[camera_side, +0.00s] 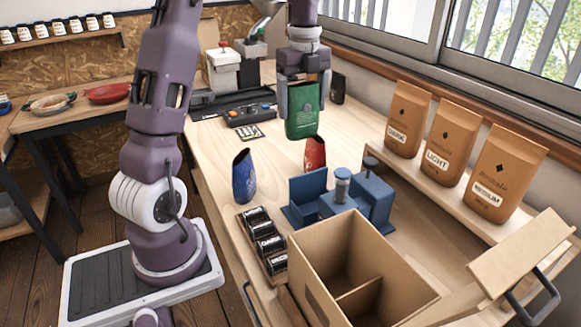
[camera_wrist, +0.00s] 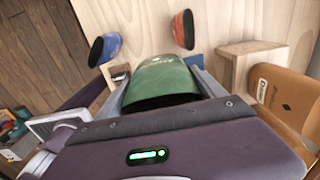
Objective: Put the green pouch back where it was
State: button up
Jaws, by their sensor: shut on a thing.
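The green pouch (camera_side: 303,112) is held upright between the fingers of my gripper (camera_side: 302,98) in the side view. It hangs above the wooden table, behind the red and blue pouches. In the wrist view the green pouch (camera_wrist: 166,80) sits between my gripper's fingers (camera_wrist: 165,90). The red pouch (camera_side: 315,154) stands on the table just in front of and below it; it also shows in the wrist view (camera_wrist: 183,29). The blue pouch (camera_side: 243,177) stands to the left of the red one and shows in the wrist view (camera_wrist: 105,47).
A blue fixture (camera_side: 343,197), a rack of black canisters (camera_side: 264,240) and an open divided cardboard box (camera_side: 355,265) stand toward the front. Three brown bags, Dark (camera_side: 408,118), Light (camera_side: 450,143) and Medium (camera_side: 503,172), line the right-hand shelf. A black machine (camera_side: 235,100) stands behind left.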

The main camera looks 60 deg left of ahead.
aim_at(297, 132)
jog(key=a+f, duration=0.1)
jog(key=f, duration=0.5)
jog(key=s+a+f, duration=0.1)
jog(key=a+f, duration=0.1)
jog(key=f, duration=0.4)
jog(key=s+a+f, duration=0.1)
jog(key=a+f, duration=0.1)
jog(key=f, duration=0.3)
jog(key=shift+s+a+f, duration=0.1)
jog(key=shift+s+f, duration=0.05)
jog(key=shift+f, duration=0.25)
jog(key=shift+f, duration=0.1)
